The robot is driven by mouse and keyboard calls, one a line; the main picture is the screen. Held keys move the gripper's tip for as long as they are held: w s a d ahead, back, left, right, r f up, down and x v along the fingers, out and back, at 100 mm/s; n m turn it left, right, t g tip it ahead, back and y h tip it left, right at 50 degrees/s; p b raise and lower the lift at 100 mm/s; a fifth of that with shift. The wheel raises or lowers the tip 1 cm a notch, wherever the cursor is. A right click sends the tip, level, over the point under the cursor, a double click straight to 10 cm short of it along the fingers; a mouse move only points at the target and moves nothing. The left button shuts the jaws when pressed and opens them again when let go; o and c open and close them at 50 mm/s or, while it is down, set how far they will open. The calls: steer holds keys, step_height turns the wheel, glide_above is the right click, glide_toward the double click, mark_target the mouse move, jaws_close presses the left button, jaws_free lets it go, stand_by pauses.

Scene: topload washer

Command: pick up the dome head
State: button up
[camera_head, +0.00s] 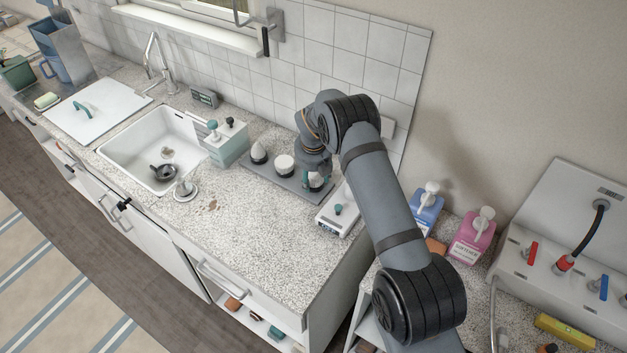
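A grey tray (318,199) on the speckled counter bears three white heads with dark bases. The left head (259,149) has a rounded, slightly pointed top. The middle head (284,164) is broad with a low rounded top. The right head (314,178) is partly hidden by my gripper. Which one is the dome head is hard to tell at this size. My gripper (317,182) points down at the right end of the tray, with its fingertips at the right head. Whether the fingers touch or hold it cannot be made out.
A white scale (341,208) stands right of the tray. A teal-and-white box (227,143) with knobs stands left. Blue (426,212) and pink (472,236) bottles stand right of my arm. The front counter is mostly clear.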

steer(key=c, duration=0.6)
steer(key=shift+r, duration=0.15)
